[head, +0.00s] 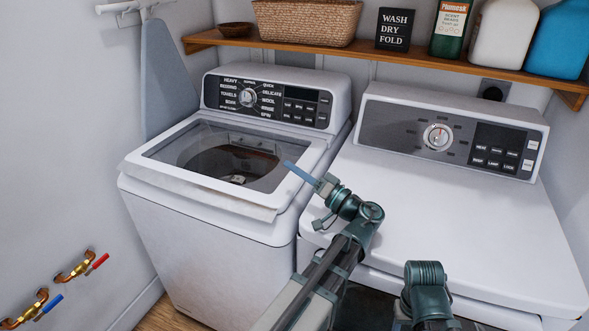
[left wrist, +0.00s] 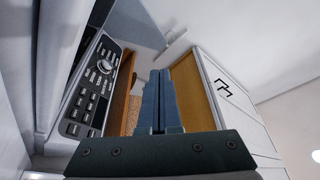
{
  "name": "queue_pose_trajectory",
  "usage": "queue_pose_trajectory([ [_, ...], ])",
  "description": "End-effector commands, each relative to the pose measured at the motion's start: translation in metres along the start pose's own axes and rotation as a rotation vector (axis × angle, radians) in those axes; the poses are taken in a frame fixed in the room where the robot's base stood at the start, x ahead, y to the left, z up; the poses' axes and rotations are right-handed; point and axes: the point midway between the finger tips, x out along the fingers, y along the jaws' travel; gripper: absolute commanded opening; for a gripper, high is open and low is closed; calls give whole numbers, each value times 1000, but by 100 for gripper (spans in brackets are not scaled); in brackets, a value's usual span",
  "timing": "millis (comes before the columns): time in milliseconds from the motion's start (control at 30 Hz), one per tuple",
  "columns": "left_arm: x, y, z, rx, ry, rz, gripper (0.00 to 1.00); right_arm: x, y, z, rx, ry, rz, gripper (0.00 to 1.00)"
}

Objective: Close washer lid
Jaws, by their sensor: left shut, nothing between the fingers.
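The white washer (head: 205,240) stands at the left in the head view. Its lid (head: 205,188), with a dark see-through window, lies down or nearly flat over the drum opening. The lid's front edge looks slightly proud of the body; I cannot tell whether it is fully seated. My left gripper (head: 289,166) is shut and empty, its blue fingers by the right edge of the lid. I cannot tell whether they touch it. The closed fingers also show in the left wrist view (left wrist: 160,100). My right gripper is not in view.
The white dryer (head: 450,215) stands right of the washer, its top clear. A wooden shelf (head: 400,55) with a basket (head: 305,20) and bottles runs above. An ironing board (head: 170,75) hangs at the left wall. Pipe valves (head: 75,268) stick out low left.

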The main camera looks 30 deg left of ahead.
Motion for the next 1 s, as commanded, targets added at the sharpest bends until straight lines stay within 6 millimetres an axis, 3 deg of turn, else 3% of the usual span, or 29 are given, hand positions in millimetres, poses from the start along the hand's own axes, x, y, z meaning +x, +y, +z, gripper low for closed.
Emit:
queue_pose_trajectory([
  [300, 2, -3, -3, 0, 0, 0, 0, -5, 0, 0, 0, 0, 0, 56],
  [667, 20, -32, -30, 0, 0, 0, 0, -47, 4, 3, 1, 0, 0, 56],
  [733, 4, -20, -26, -1, 3, 3, 0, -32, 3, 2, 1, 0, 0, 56],
  [1000, -46, -8, -30, -1, 3, 3, 0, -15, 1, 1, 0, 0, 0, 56],
])
